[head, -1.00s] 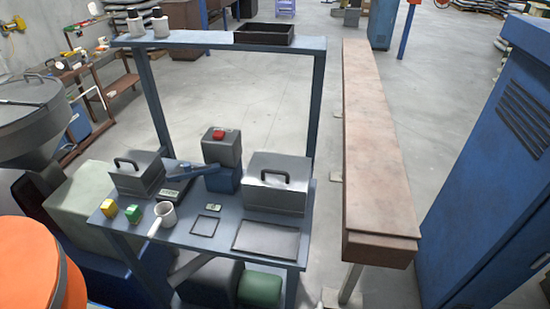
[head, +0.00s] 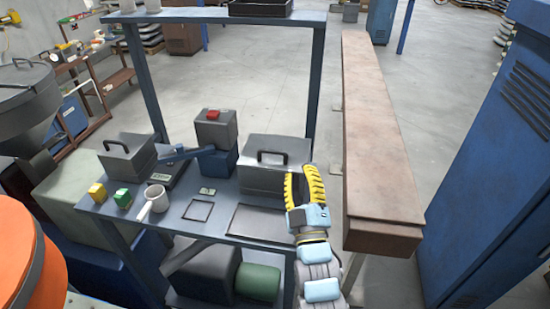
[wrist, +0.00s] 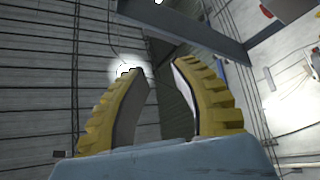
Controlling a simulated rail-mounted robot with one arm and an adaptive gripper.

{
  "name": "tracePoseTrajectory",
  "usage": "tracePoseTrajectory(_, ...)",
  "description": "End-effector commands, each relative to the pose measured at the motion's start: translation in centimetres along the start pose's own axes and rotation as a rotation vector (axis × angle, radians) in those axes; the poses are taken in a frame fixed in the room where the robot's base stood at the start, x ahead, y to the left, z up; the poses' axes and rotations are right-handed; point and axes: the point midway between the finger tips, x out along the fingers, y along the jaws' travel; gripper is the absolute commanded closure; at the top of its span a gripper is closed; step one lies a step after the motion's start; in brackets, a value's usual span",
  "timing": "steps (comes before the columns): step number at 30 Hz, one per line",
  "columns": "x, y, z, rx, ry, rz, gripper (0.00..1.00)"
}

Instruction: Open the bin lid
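Two grey bins with dark handles on their lids stand on the blue bench: a larger right bin (head: 262,182) and a smaller left bin (head: 122,168). The right bin's lid (head: 255,148) and the left bin's lid (head: 118,143) both look shut. My gripper (head: 302,170), with yellow ribbed fingers, is raised at the right bin's right front corner and hides part of it. In the wrist view my gripper (wrist: 158,70) has its fingers apart with nothing between them. That view shows wall and beams, no bin.
An overhead shelf (head: 195,15) crosses behind. A long brown beam (head: 372,140) stands close on the right.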

Motion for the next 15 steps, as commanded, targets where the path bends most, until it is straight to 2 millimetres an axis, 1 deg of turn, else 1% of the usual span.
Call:
tracePoseTrajectory(3, 1.0, -1.0, -0.2, -0.107, -0.032, -0.102, 0.74)
tracePoseTrajectory(6, 1.4, -2.1, -0.1, -0.205, -0.063, -0.198, 0.74)
tracePoseTrajectory(11, 1.4, -3.9, -0.1, -0.376, -0.098, -0.358, 0.74)
tracePoseTrajectory(15, 0.5, -5.2, 0.5, -0.509, -0.127, -0.485, 0.74)
